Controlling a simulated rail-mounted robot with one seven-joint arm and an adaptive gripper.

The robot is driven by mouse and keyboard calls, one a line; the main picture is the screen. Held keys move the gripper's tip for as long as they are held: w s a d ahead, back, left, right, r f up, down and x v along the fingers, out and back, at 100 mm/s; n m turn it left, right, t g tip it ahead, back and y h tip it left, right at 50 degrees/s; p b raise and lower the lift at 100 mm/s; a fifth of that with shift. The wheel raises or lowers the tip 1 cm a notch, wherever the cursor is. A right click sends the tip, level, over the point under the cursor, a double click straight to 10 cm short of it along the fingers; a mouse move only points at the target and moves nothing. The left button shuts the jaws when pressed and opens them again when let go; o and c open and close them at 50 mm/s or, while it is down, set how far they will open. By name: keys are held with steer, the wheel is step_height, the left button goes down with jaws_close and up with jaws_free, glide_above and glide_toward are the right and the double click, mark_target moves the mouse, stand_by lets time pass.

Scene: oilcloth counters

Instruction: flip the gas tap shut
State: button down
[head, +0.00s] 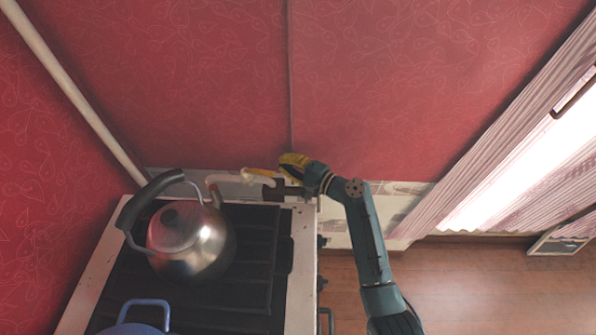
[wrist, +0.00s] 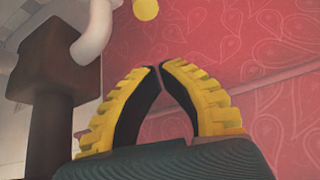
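The gas tap's yellow lever (head: 262,172) shows in the head view at the wall behind the stove, beside a pale pipe (head: 222,179). My gripper (head: 285,163) is just to the right of the lever; whether they touch is unclear there. In the wrist view a yellow rounded end (wrist: 146,8), likely the lever's, is at the top edge, apart from my fingers. My gripper (wrist: 158,68) has its black-padded yellow fingers together at the tips, with nothing between them. The rest of the tap is cut off there.
A steel kettle (head: 190,240) stands on the stove (head: 300,240), with a blue pot (head: 135,328) in front. A brown block (wrist: 62,60) and a pale bent pipe (wrist: 93,40) are left of my fingers. Red patterned wall (head: 400,80) lies behind; wooden floor is open at right.

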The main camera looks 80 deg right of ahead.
mark_target(259, 173)
steer(key=a, duration=0.1)
steer(key=w+a, duration=0.1)
steer(key=a, duration=0.1)
steer(key=shift+w+r+p, duration=0.25)
steer(key=shift+w+p, duration=0.05)
steer(key=shift+p, duration=0.05)
steer(key=shift+a+r, duration=0.15)
steer(key=shift+a+p, duration=0.15)
steer(key=shift+p, duration=0.15)
steer(key=shift+w+a+r+p, duration=0.1)
steer(key=shift+a+p, duration=0.05)
steer(key=shift+p, duration=0.15)
steer(key=shift+m+h, duration=0.4)
steer(key=shift+h, duration=0.1)
